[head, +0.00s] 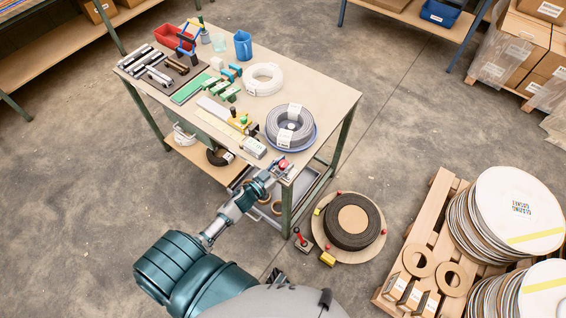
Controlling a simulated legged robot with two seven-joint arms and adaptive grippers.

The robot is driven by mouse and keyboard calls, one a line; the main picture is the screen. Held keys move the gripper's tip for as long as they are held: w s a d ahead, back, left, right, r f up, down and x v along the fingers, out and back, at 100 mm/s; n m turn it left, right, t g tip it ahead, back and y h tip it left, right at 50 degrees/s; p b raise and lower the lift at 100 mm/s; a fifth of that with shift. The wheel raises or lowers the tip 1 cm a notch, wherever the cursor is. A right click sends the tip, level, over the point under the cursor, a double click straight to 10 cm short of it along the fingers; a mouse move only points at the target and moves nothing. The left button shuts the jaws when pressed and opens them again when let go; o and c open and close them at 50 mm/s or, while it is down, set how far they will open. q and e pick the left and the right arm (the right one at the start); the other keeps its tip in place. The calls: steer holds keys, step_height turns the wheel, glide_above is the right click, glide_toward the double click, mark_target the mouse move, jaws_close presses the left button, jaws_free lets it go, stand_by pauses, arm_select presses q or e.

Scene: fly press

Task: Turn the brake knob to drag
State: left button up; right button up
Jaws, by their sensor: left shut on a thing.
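A small red knob (283,163) sits at the near corner of the workbench and looks like the brake knob. My left gripper (279,169) reaches the corner from below and is shut on this knob. The fingers and the knob are very small here, so the knob's setting and any markings cannot be read. My right gripper is not in view.
The workbench (318,93) carries a grey coil (290,128) on a blue dish, a white coil (263,79) and several tools. A floor reel (350,226) and a pallet (419,226) of discs stand to the right. Bare floor lies at left.

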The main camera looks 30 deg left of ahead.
arm_select(q)
steer(key=shift+s+f+m+g+h, duration=0.1)
steer(key=shift+f+m+g+h, duration=0.25)
steer(key=shift+h, duration=0.25)
steer(key=o, duration=0.9)
steer(key=shift+o, duration=1.4)
steer(key=shift+a+r, duration=0.1)
steer(key=v, duration=1.2)
steer(key=shift+f, duration=0.2)
